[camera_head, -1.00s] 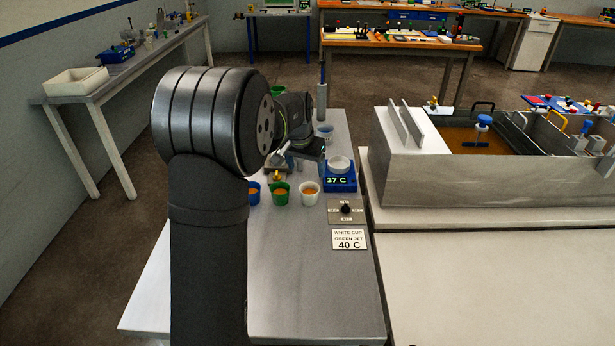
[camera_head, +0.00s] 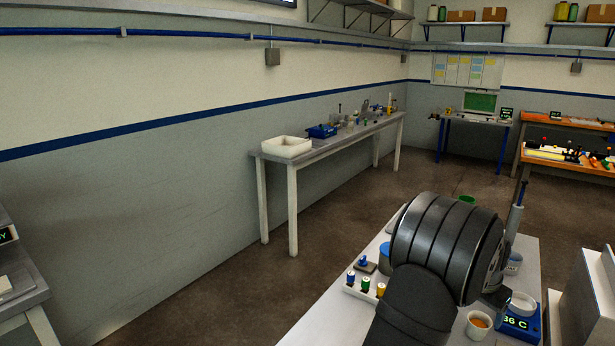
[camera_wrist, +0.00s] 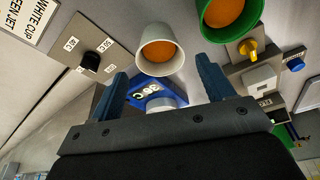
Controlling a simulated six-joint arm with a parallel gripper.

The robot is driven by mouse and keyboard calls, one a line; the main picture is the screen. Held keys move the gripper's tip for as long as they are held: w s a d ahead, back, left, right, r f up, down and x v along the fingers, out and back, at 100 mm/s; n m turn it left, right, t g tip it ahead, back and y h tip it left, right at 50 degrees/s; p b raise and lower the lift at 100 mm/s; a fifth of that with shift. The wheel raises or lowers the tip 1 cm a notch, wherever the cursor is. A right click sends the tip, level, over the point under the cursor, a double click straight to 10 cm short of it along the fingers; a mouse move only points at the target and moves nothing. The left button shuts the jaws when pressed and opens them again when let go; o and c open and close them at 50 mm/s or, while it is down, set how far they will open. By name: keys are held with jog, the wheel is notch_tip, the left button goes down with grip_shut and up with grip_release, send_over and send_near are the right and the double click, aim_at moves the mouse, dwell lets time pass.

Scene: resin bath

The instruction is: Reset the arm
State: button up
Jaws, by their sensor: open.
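My gripper (camera_wrist: 163,86) shows in the wrist view with its two blue fingers spread apart. A white cup of orange liquid (camera_wrist: 160,52) is just beyond the fingertips, and I see nothing clamped between them. A green cup of orange liquid (camera_wrist: 228,14) is at the top right. A blue heater (camera_wrist: 137,93) sits partly hidden behind the gripper. The heater (camera_head: 517,326) there reads 36 C and carries a white dish (camera_head: 522,304). The orange-filled white cup (camera_head: 479,323) is beside it.
The wrist view shows a dial plate (camera_wrist: 90,52), a sign (camera_wrist: 30,18) and a yellow-knobbed fixture (camera_wrist: 250,50). In the head view, a rack with small spools (camera_head: 362,289) is left of my arm. A side bench (camera_head: 340,140) stands along the wall.

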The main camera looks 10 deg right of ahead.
aim_at(479, 321)
jog(key=x, duration=0.5)
jog(key=shift+f, duration=0.2)
notch_tip(479, 321, up, 3)
jog(key=shift+f, duration=0.15)
jog(key=shift+r, duration=0.65)
jog(key=shift+f, duration=0.1)
